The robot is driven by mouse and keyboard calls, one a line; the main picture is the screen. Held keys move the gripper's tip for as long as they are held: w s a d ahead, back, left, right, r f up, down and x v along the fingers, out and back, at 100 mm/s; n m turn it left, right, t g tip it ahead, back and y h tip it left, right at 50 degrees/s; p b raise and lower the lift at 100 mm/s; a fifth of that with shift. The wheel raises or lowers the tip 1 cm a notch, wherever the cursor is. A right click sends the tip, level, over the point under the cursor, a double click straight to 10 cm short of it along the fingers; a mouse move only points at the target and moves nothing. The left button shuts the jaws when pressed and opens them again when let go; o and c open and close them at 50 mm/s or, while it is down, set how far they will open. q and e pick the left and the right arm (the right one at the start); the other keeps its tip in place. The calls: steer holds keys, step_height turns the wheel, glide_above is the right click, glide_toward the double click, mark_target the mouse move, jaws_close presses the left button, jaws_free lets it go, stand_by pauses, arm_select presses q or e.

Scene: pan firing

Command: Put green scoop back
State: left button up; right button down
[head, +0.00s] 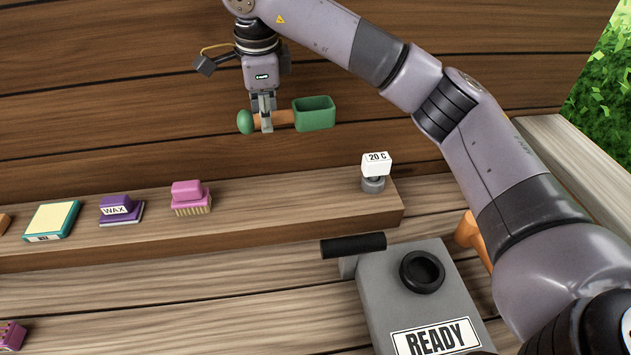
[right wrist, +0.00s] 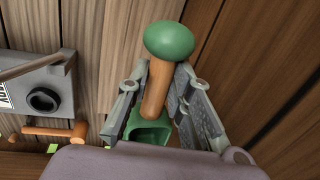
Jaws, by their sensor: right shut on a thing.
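The green scoop (head: 315,114) has a green box-shaped bowl, an orange-brown handle and a round green knob at the other end. My right gripper (head: 266,124) is shut on its handle and holds it in the air above the wooden shelf, in front of the plank wall. The scoop lies about level in the head view, with the knob at left and the bowl at right. In the right wrist view the scoop's knob (right wrist: 170,41) is nearest, and the handle runs between the fingers (right wrist: 160,88). My left gripper is not in view.
The shelf (head: 290,222) carries a teal-and-yellow block (head: 52,219), a purple WAX block (head: 121,209), a pink brush (head: 190,197) and a 20 C device (head: 375,168). Below stands a grey READY box (head: 410,290) with a black handle. The shelf between brush and device is clear.

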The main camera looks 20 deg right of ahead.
steer(key=shift+w+d+r, duration=0.1)
steer(key=shift+w+r, duration=0.1)
steer(key=shift+w, duration=0.1)
steer(key=shift+s+r+m, duration=0.1)
steer(key=shift+r+m, duration=0.1)
steer(key=shift+m, duration=0.1)
steer(key=shift+s+a+r, duration=0.2)
steer(key=shift+s+a, duration=0.15)
steer(key=shift+s, duration=0.05)
steer(key=p, duration=0.3)
glide_above(275, 196)
steer(key=f, duration=1.5)
steer(key=shift+s+a+f, duration=0.15)
steer(key=shift+s+f, duration=0.1)
steer(key=shift+s, duration=0.15)
step_height(275, 196, down, 4)
steer(key=shift+f+p, duration=0.15)
steer(key=shift+p, duration=0.45)
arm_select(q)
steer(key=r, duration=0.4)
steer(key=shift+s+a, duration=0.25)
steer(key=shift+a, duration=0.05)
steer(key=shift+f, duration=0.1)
arm_select(e)
steer(key=shift+f, duration=0.1)
